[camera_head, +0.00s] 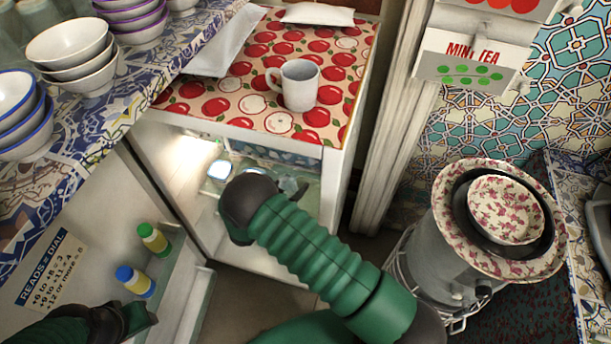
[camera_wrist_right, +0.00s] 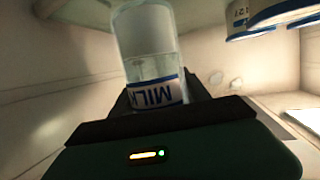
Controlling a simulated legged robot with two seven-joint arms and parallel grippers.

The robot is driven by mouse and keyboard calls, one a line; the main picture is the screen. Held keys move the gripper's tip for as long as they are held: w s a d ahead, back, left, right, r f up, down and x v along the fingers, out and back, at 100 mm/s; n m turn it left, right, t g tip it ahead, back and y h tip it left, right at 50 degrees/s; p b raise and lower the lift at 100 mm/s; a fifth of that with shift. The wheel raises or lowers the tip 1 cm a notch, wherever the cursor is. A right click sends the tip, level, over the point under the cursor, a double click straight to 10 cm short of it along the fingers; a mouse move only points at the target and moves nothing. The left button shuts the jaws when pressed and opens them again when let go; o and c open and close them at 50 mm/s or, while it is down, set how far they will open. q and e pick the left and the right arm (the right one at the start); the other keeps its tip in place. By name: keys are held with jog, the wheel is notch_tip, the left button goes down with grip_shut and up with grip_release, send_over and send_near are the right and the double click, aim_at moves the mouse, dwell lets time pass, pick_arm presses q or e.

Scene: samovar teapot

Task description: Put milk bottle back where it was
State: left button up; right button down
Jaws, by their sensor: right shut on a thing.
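The milk bottle (camera_wrist_right: 150,62) is clear glass with a white and blue "MILK" label. In the right wrist view it stands between the fingers of my right gripper (camera_wrist_right: 160,97), which is shut on it inside a pale, lit compartment. In the head view my right arm reaches into the open fridge (camera_head: 180,165), and its dark wrist hides the fingers. I cannot clearly tell the bottle there. My left gripper (camera_head: 130,318) shows only as a dark shape at the lower left, and its opening is unclear.
The open fridge door (camera_head: 85,215) holds two small bottles (camera_head: 153,238). Blue-labelled containers (camera_wrist_right: 275,15) hang into the upper right of the wrist view. A mug (camera_head: 298,85) stands on the apple-patterned top. Stacked bowls (camera_head: 75,50) fill the left counter. A samovar (camera_head: 445,255) stands right.

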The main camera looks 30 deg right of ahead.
jog(key=x, duration=0.3)
jog(key=b+x, duration=0.1)
jog(key=x, duration=0.2)
jog(key=f+b+x, duration=0.1)
jog(key=x, duration=0.2)
jog(key=shift+s+a, duration=0.15)
jog(key=shift+r, duration=0.1)
jog(key=shift+a, duration=0.1)
jog(key=c, duration=0.5)
grip_release()
